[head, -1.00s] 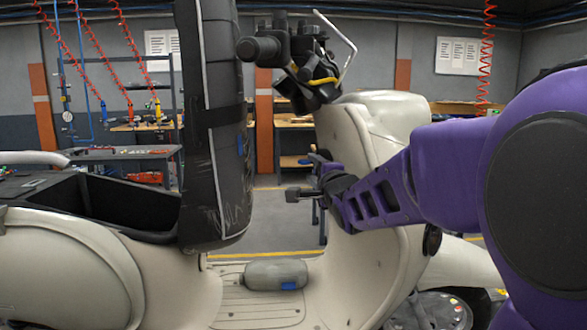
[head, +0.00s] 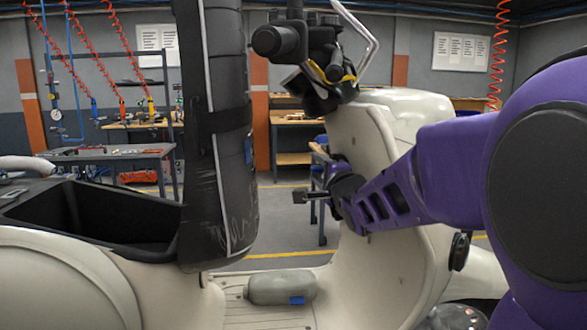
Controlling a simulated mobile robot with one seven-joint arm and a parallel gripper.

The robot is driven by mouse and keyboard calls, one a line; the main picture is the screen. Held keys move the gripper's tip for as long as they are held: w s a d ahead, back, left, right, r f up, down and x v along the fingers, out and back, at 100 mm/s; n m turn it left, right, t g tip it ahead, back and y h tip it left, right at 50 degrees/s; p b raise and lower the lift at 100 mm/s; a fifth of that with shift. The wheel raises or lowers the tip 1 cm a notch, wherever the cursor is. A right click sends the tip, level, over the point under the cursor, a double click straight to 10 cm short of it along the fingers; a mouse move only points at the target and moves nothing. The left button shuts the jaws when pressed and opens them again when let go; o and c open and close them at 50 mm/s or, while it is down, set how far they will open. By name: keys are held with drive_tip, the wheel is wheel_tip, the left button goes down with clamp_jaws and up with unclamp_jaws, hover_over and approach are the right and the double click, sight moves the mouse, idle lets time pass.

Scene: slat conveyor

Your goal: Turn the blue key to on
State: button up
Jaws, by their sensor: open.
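A cream scooter (head: 405,130) fills the middle of the head view, with its leg shield behind my gripper. My gripper (head: 312,195) is at the end of my purple arm, in front of the inner side of the leg shield. It points left and seems empty; its jaws are small and dark here. I cannot make out a blue key; it may be hidden behind my gripper or arm, or too small to tell. A small blue patch (head: 297,300) shows on a grey bottle-like object (head: 265,287) lying on the footboard, but it does not look like a key.
A tall black padded seat (head: 215,120) stands upright left of my gripper, beside an open black storage bin (head: 95,215). Black handlebars (head: 310,50) with a lever are above. Workbenches (head: 125,152) stand behind. Open air lies between the seat and leg shield.

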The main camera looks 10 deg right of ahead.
clamp_jaws()
idle(0.6)
drive_tip(key=shift+d, duration=0.5)
idle(0.9)
drive_tip(key=shift+f+t+b, duration=0.25)
drive_tip(key=shift+t+b, duration=0.15)
drive_tip(key=shift+b, duration=0.25)
drive_tip(key=shift+r+t, duration=0.25)
drive_tip(key=shift+t, duration=0.75)
